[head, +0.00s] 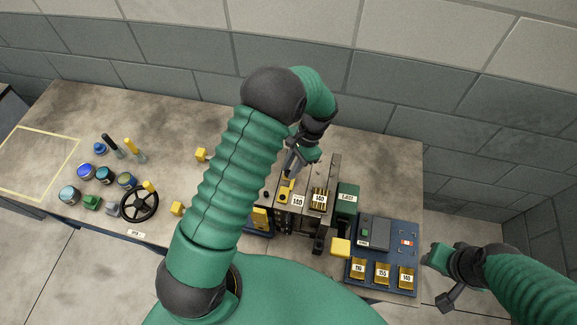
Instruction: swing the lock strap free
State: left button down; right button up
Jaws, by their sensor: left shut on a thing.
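The lock strap (285,193) is a yellow bar with a dark spot near its lower end. It lies across the top of a dark mould block (329,180) right of the middle of the bench. My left gripper (291,172) comes down on its upper end and is shut on it. My own arm and wrist hide part of the strap and the left side of the mould. My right gripper (447,300) hangs past the bench's right edge, apart from everything; its jaw opening is unclear.
A blue tray (405,230) with yellow labelled bins and a grey box stands right of the mould. A black handwheel (139,204), jars and small bottles stand on the left. Small yellow blocks (341,248) lie about.

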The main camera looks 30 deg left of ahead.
pick_arm(q)
jog(key=shift+w+r, duration=0.15)
jog(key=shift+w, duration=0.1)
jog(key=c, duration=1.6)
grip_release()
jog(key=o, duration=0.4)
jog(key=shift+s+d, duration=0.1)
jog(key=shift+c, duration=0.2)
jog(key=b+v, duration=0.3)
jog(key=v, duration=1.3)
jog(key=shift+r, duration=0.25)
